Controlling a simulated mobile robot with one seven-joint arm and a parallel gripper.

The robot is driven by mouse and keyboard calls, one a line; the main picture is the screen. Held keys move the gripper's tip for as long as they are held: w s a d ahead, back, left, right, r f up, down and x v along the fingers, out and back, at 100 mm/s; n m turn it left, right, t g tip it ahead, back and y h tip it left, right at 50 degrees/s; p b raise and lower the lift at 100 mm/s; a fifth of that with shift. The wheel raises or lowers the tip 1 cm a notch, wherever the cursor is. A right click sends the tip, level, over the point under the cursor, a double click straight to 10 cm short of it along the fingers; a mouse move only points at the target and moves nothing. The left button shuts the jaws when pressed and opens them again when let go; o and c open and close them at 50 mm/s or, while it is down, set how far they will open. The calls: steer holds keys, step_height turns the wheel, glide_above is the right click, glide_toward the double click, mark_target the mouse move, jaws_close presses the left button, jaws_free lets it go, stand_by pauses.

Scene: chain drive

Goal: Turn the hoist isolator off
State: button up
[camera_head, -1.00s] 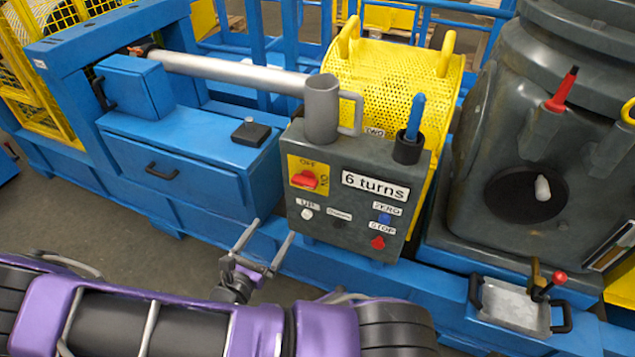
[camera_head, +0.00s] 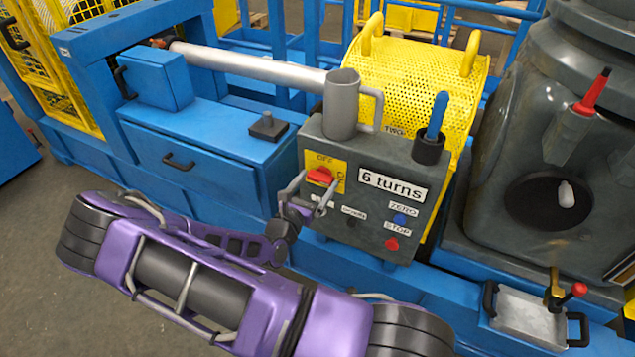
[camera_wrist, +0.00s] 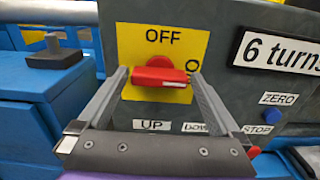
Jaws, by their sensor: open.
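The hoist isolator is a red rotary knob (camera_head: 320,176) on a yellow plate (camera_head: 338,163) at the upper left of the grey control box. In the wrist view the red knob (camera_wrist: 158,76) has its bar lying about level, pointing right toward the partly hidden ON side, with OFF printed above it. My gripper (camera_head: 312,190) is open at the knob. Whether the fingertips touch the plate cannot be told.
The box carries a "6 turns" label (camera_head: 392,184), a blue ZERO button (camera_head: 400,219) and a red STOP button (camera_head: 392,244). A grey mug (camera_head: 341,105) and a blue-handled tool in a black cup (camera_head: 430,150) stand on top. A blue drawer cabinet (camera_head: 205,170) is at left.

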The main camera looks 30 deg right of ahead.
steer(key=shift+w+d, duration=0.3)
steer(key=shift+d, duration=0.05)
steer(key=shift+c, duration=0.2)
steer(key=c, duration=1)
